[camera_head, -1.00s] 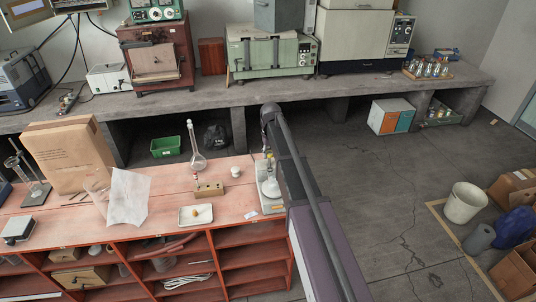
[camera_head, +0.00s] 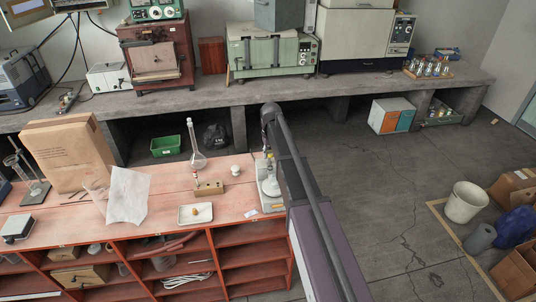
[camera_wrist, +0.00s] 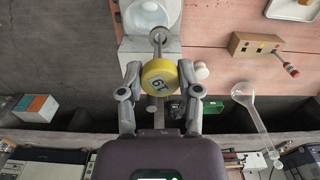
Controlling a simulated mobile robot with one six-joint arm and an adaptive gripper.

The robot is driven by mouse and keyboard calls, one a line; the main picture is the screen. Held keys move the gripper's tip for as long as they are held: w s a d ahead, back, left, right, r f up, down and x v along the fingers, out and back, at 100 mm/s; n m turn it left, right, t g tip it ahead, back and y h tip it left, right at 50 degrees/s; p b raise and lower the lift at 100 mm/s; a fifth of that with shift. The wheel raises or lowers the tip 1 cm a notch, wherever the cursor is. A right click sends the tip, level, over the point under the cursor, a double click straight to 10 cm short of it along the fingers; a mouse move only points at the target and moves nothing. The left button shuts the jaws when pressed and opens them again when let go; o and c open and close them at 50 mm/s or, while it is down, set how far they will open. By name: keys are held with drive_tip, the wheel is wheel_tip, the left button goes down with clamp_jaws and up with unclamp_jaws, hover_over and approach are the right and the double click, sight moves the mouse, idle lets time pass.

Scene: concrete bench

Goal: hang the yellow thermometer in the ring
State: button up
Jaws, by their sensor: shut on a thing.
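The yellow thermometer shows in the wrist view as a round yellow head (camera_wrist: 160,76) with a dark number on its pale face. My gripper (camera_wrist: 160,80) is shut on it, one finger on each side. Just beyond the head in the picture is a small grey ring-like piece (camera_wrist: 158,35) with a short stem running towards the head. I cannot tell whether the two touch. Behind it is a stand with a white base and round white dish (camera_wrist: 147,14); the dish also shows in the head view (camera_head: 270,186).
A wooden block (camera_head: 209,188) and a tall flask (camera_head: 196,150) stand left of the stand on the red bench top. A small white cup (camera_head: 235,171) is close to the stand. A white tray (camera_head: 182,222) lies nearer the front. Open floor is to the right.

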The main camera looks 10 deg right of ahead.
wheel_tip(320, 180, down, 6)
drive_tip(key=b, duration=0.6)
idle(1.6)
drive_tip(key=o, duration=0.9)
drive_tip(key=shift+o, duration=1.1)
drive_tip(key=shift+r, duration=0.1)
drive_tip(key=shift+r+p, duration=3.45)
drive_tip(key=shift+p, duration=0.15)
